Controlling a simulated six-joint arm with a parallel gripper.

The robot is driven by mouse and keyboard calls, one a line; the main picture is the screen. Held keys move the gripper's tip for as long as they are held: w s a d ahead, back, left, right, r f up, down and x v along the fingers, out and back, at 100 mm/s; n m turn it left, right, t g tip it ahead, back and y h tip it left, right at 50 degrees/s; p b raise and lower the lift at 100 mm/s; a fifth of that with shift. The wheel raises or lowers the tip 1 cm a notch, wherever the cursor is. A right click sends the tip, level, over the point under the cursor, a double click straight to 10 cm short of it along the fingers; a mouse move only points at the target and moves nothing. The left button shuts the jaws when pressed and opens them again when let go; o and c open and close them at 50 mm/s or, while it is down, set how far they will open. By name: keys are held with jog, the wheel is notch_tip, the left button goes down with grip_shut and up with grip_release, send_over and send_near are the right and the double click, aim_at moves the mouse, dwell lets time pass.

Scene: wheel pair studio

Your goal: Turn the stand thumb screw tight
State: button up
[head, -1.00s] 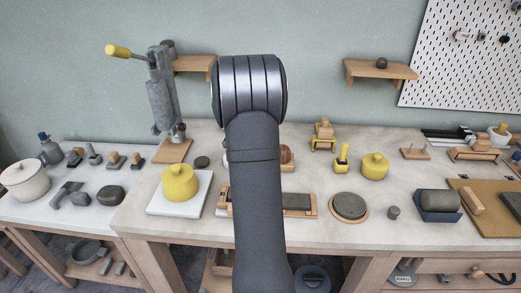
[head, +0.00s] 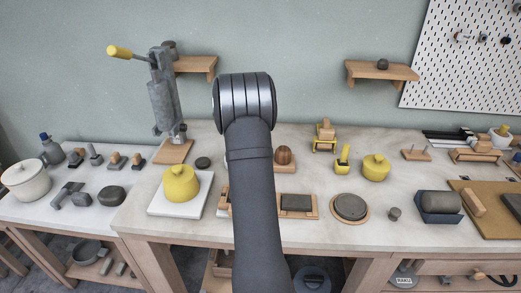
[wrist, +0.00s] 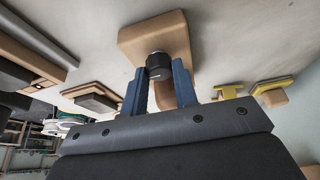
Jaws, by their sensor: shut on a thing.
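The stand's thumb screw is a black round knob (wrist: 158,66), seen in the wrist view at the tips of my gripper (wrist: 160,73). The two blue fingers are closed on the knob, one on each side. The knob sits against the wooden stand (wrist: 150,33), whose pale wood shows behind it and between the fingers. In the head view a wooden base with a brown ribbed dome (head: 284,156) shows just right of my arm. My arm hides my gripper and the thumb screw there.
A yellow lidded jar (head: 180,184) stands on a white slab left of my arm. A wooden tray with a dark block (head: 297,202) and a round dark disc (head: 349,207) lie to the right. A yellow-handled press (head: 163,95) rises at the back left.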

jog(key=shift+m, duration=0.6)
jog(key=shift+g, duration=0.3)
jog(key=o, duration=1)
jog(key=shift+w, duration=0.1)
jog(key=v, duration=1.7)
jog(key=shift+r, duration=0.25)
jog(key=shift+f, duration=0.15)
